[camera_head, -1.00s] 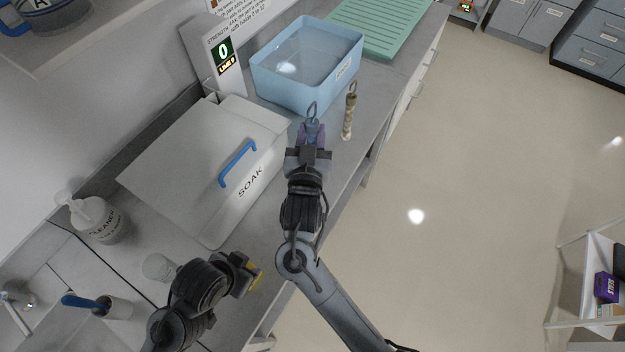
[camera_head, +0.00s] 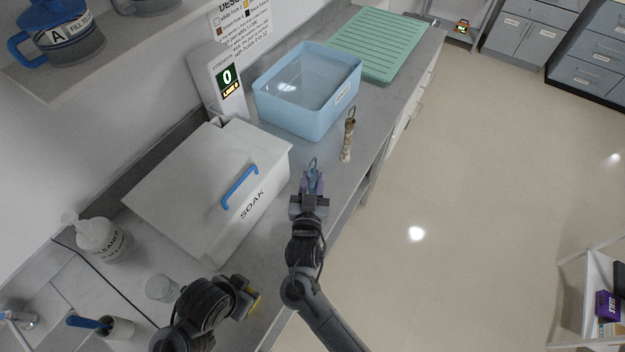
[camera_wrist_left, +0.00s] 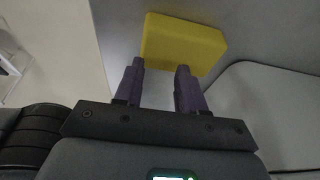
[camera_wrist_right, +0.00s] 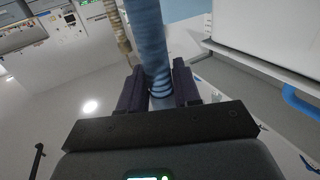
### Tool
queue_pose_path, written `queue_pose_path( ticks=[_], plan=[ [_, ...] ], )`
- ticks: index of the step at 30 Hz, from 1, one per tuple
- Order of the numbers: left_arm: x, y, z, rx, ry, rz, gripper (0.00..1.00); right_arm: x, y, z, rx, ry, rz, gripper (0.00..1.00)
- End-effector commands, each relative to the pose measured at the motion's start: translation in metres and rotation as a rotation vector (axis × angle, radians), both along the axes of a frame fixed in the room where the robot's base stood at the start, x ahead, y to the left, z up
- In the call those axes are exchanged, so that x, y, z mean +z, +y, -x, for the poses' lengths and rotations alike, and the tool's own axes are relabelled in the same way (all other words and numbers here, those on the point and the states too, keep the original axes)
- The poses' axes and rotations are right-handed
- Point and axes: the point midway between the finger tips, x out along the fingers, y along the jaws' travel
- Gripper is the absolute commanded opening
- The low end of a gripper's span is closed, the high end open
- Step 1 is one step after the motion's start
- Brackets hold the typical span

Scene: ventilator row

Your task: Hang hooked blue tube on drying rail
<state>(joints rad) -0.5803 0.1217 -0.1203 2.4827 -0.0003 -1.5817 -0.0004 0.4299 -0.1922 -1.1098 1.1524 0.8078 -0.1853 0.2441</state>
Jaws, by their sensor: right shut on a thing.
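My right gripper (camera_head: 312,186) is shut on the hooked blue tube (camera_wrist_right: 148,40), which fills the space between its purple fingers in the right wrist view. In the head view only the tube's top and its wire hook (camera_head: 313,163) show above the fingers. My left gripper (camera_wrist_left: 160,82) is open and empty, with a gap between its fingers. A yellow block (camera_wrist_left: 185,44) lies on the counter just beyond those fingertips. I cannot make out a drying rail in these views.
A tan hooked tube (camera_head: 347,140) stands near the counter edge, by the blue basin (camera_head: 318,125). The lidded SOAK box (camera_head: 205,190) is left of my right gripper. A green ribbed mat (camera_head: 380,42) lies at the back. A clear cup (camera_head: 161,288) is near my left arm.

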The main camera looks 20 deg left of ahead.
Motion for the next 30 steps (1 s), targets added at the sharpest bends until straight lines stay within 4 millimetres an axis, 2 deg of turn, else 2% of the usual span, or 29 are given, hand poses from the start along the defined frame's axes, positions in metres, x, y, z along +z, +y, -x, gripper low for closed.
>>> queue_pose_path(
  ticks=[9, 10, 15, 29, 30],
  plan=[
    [-0.0037, -0.0004, 0.0001, 0.001, -0.003, 0.002, 0.4, -0.0049, 0.0001, -0.0001, 0.0, -0.001, -0.001, 0.0],
    [-0.0026, -0.0004, 0.0, 0.001, -0.004, 0.002, 0.4, -0.0046, 0.0001, -0.0001, 0.0, 0.0, -0.001, 0.34],
    [-0.0018, -0.0006, -0.0002, 0.002, -0.005, 0.004, 0.4, -0.0035, 0.0001, -0.0002, 0.0, 0.0, 0.0, 0.58],
    [-0.0005, -0.0005, -0.0005, 0.002, -0.005, 0.004, 0.4, -0.0026, -0.0001, -0.0008, 0.001, -0.002, 0.004, 0.58],
    [0.0052, -0.0004, 0.0003, 0.002, 0.0, 0.003, 0.4, -0.0007, -0.0014, 0.006, 0.001, 0.003, 0.001, 0.58]
  ],
)
